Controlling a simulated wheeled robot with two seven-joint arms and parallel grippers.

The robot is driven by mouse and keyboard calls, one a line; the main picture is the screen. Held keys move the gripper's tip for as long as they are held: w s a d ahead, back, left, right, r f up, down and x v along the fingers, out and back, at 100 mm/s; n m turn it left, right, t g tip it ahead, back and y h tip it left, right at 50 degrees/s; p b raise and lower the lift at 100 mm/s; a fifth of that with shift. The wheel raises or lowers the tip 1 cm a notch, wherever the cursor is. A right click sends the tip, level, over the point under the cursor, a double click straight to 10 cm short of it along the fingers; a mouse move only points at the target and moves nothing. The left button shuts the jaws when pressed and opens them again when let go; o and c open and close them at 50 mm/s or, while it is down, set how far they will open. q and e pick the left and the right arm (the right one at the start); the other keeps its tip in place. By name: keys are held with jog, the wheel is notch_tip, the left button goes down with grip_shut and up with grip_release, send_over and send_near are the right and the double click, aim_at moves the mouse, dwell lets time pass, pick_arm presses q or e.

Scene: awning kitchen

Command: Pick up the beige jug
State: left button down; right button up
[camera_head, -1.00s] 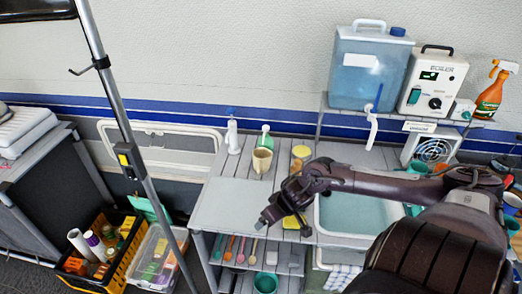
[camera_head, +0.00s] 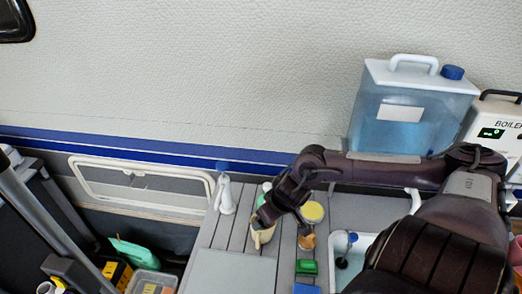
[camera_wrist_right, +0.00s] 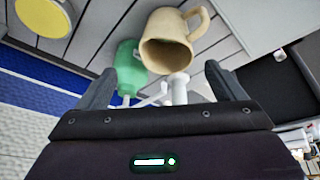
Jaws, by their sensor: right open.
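The beige jug (camera_head: 262,236) stands on the slatted counter in the head view, partly hidden by my right gripper (camera_head: 260,220). In the right wrist view the jug (camera_wrist_right: 168,40) shows its open mouth and its handle at the upper right. It lies beyond the fingertips of my right gripper (camera_wrist_right: 165,82), roughly in line with the gap between them. The fingers are spread apart with nothing held between them. Whether a finger touches the jug cannot be told from the head view. My left gripper is not in view.
A green bottle (camera_wrist_right: 130,66) stands close beside the jug, with a white dispenser (camera_head: 225,195) near it. A yellow-lidded jar (camera_head: 312,212) is to the right, by a green sponge (camera_head: 307,267). The sink (camera_head: 355,258) lies farther right. A bare grey panel (camera_head: 232,272) is in front.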

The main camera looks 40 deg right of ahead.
aim_at(261, 233)
jog(key=shift+w+a+f, duration=0.15)
jog(key=shift+w+f, duration=0.05)
jog(key=shift+f, duration=0.4)
jog(key=x, duration=0.5)
jog(key=shift+w+a+f, duration=0.1)
jog(key=shift+w+a, duration=0.1)
jog(key=shift+a, duration=0.1)
jog(key=shift+c, duration=1.8)
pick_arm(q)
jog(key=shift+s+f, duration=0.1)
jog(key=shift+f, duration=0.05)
pick_arm(e)
jog(key=c, duration=0.8)
jog(key=shift+o, duration=0.2)
